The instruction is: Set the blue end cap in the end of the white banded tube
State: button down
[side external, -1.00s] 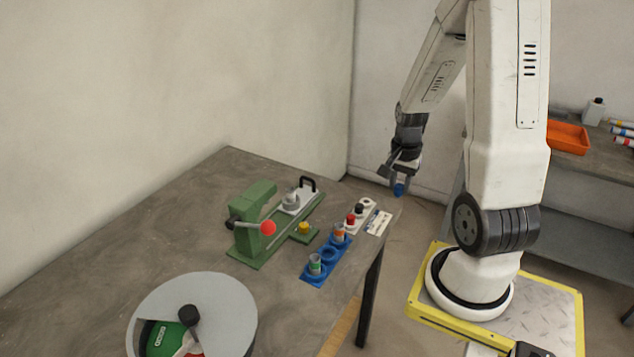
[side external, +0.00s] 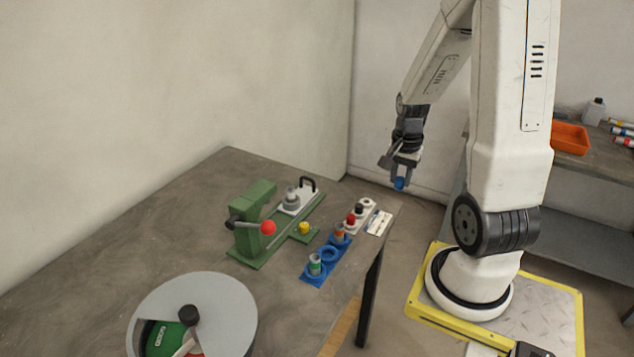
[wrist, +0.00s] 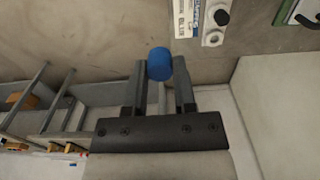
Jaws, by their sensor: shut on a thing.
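The blue end cap (side external: 399,184) is between the fingertips of my gripper (side external: 402,177), which is shut on it. They are in the air beyond the table's right edge. In the wrist view the cap (wrist: 160,64) sticks out past the fingertips of my gripper (wrist: 160,78). A grey-white tube (side external: 291,197) stands upright on the white plate of the green jig; its band is too small to make out, so I cannot tell if it is the white banded one. Two more short tubes, one green-banded (side external: 315,264) and one orange-banded (side external: 339,233), stand in the blue rack (side external: 313,281).
The green jig (side external: 250,220) has a red ball lever (side external: 268,228) and a yellow knob (side external: 304,228). A white cap rack (side external: 350,228) holds red and black caps beside a white card (side external: 379,222). A round grey piece (side external: 225,292) covers the front. The table's left is clear.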

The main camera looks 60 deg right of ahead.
jog(key=w+a+f+n, duration=0.1)
jog(key=w+a+n, duration=0.1)
jog(key=w, duration=1.2)
jog(key=w+a+n, duration=0.2)
jog(key=w+n, duration=0.2)
jog(key=w, duration=1)
jog(key=shift+w+a+f, duration=0.15)
jog(key=shift+a+f, duration=0.05)
jog(key=shift+f, duration=0.2)
jog(key=shift+f, duration=0.15)
jog(key=shift+f, duration=2.35)
jog(key=shift+f, duration=0.7)
jog(key=shift+c, duration=1)
grip_release()
